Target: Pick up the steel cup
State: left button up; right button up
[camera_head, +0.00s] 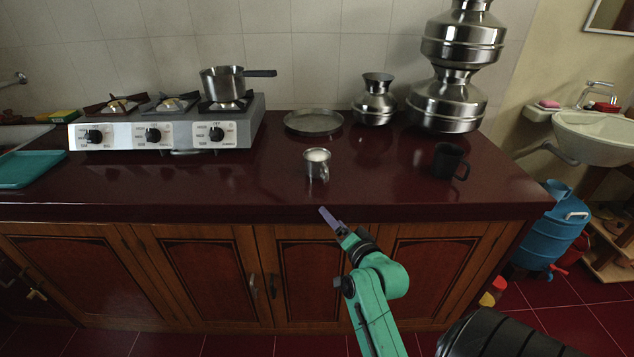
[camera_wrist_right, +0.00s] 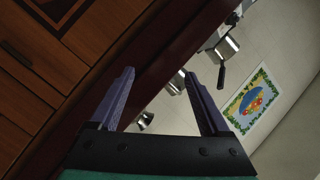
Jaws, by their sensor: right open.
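Small metal vessels show beyond the fingers there, but I cannot tell which is the cup. My left gripper is not in view.
A black mug (camera_head: 448,161) stands to the cup's right. A flat metal plate (camera_head: 314,122) and a small steel pot (camera_head: 374,100) are behind it, beside large stacked pots (camera_head: 448,100). A stove (camera_head: 165,130) with a saucepan (camera_head: 223,84) is at left. Counter around the cup is clear.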

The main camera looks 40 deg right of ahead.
jog(key=m+t+h, duration=0.1)
jog(key=m+t, duration=0.1)
send_near(328, 173)
jog(key=s, duration=0.3)
jog(key=x, duration=0.4)
jog(key=p+x, duration=0.1)
jog(key=x, duration=0.4)
jog(key=p+x, duration=0.1)
jog(key=x, duration=0.4)
jog(key=shift+w+a+r, duration=0.15)
jog(key=shift+a, duration=0.15)
jog(key=shift+w+d, duration=0.1)
jog(key=shift+w, duration=0.1)
jog(key=shift+s+n, duration=0.1)
jog(key=shift+n, duration=0.2)
grip_shut()
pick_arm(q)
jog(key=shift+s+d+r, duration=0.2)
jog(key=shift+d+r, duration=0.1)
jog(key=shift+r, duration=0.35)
pick_arm(e)
jog(key=shift+s+f+g, duration=0.1)
jog(key=shift+f+g, duration=0.15)
jog(key=shift+g, duration=0.05)
